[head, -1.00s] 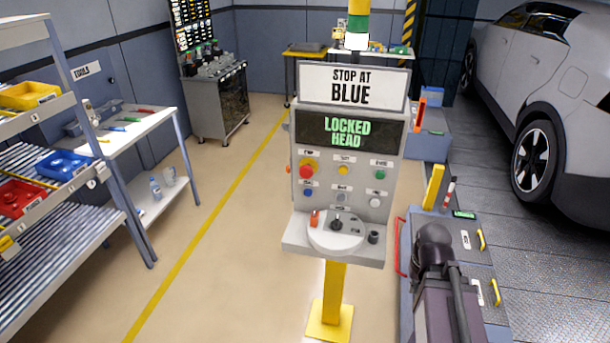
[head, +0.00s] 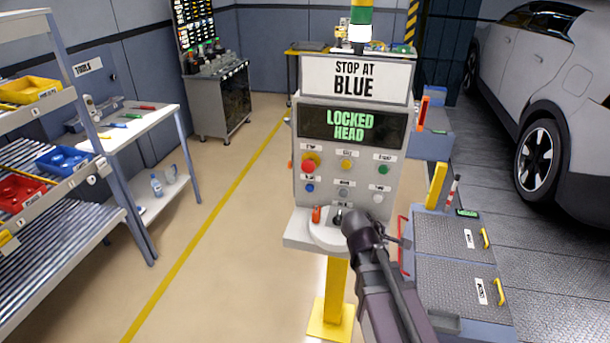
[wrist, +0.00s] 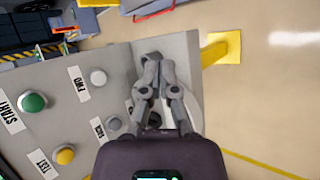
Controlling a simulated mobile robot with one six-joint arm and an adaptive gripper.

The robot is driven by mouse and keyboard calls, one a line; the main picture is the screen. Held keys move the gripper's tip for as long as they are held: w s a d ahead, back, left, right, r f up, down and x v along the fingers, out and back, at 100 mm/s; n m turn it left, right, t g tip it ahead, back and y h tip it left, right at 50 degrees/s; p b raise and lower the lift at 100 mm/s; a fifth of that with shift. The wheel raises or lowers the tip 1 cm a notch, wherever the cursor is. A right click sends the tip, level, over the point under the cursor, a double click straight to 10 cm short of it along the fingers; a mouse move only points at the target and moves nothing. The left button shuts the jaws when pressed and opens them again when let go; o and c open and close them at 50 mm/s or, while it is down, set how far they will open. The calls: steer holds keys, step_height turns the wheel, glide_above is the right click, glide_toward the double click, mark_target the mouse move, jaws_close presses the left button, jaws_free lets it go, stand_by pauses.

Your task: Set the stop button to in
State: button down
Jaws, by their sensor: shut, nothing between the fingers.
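The stop button (head: 309,165) is a red mushroom head on a yellow surround, at the upper left of the console's button panel (head: 331,178) in the head view. Whether it is in or out is hard to tell. In the wrist view my gripper (wrist: 153,62) is shut and empty, over the console's shelf. The stop button does not show there; the green start button (wrist: 33,102), yellow test button (wrist: 65,156) and white button (wrist: 98,78) do.
The console's sign (head: 356,79) reads "STOP AT BLUE" and its display (head: 351,127) reads "LOCKED HEAD". A round dial plate (head: 326,234) with a red-orange piece sits on the shelf. The floor to the left is open.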

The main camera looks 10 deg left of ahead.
mark_target(307, 167)
steer(key=a+r+n+t+y, duration=0.1)
steer(key=a+r+n+t, duration=0.2)
steer(key=a+n, duration=0.4)
steer(key=w+a+r+n+t+y+b, duration=0.1)
steer(key=a+r+n+t, duration=0.2)
steer(key=a+n, duration=0.4)
steer(key=w+a+r+n+t+y+b, duration=0.1)
steer(key=a+r+n+t+y, duration=0.1)
steer(key=a+n, duration=0.5)
steer(key=a+r+t, duration=0.1)
steer(key=a+t, duration=0.1)
steer(key=a, duration=0.4)
steer(key=shift+a+r, duration=0.15)
steer(key=shift+a, duration=0.05)
steer(key=shift+w+b, duration=0.15)
steer(key=shift+b, duration=0.15)
steer(key=w, duration=0.9)
steer(key=w+d+f+b, duration=0.1)
steer(key=w, duration=0.3)
steer(key=shift+w+d, duration=0.1)
steer(key=shift+w, duration=0.3)
steer(key=shift+w, duration=1)
steer(key=shift+s+r, duration=0.1)
